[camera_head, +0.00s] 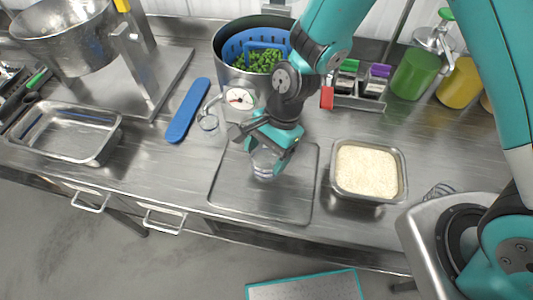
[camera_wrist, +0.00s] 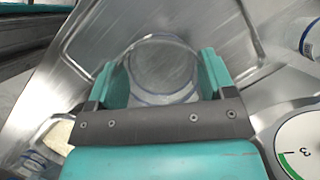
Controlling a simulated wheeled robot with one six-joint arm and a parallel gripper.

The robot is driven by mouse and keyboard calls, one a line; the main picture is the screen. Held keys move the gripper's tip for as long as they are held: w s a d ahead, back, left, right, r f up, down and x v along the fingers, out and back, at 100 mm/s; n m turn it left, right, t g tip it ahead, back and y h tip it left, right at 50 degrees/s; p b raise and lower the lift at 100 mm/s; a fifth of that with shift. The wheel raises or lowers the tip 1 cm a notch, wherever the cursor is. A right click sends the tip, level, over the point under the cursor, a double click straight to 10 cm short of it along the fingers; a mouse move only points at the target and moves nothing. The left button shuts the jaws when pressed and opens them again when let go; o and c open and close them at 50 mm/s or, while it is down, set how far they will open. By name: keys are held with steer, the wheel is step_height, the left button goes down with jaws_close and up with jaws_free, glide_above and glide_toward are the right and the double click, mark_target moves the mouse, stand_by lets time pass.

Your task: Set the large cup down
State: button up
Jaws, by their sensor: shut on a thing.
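My gripper (camera_head: 272,147) is shut on a clear large cup (camera_head: 265,162) with a thin blue line. The cup is upright, over or on the metal tray (camera_head: 230,193) near its middle; I cannot tell whether its base touches the tray. In the wrist view the cup (camera_wrist: 163,68) sits between the two teal fingers of my gripper (camera_wrist: 163,80), its round mouth facing the camera.
A pan of rice (camera_head: 366,170) stands right of the tray. A small clear cup (camera_head: 208,122) and a dial scale (camera_head: 239,98) stand behind left, by a pot with greens (camera_head: 226,68). A blue flat object (camera_head: 188,110) lies left. The tray's front is clear.

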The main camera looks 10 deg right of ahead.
steer(key=shift+f, duration=0.8)
steer(key=shift+f, duration=0.2)
steer(key=o, duration=0.9)
steer(key=shift+r, duration=0.1)
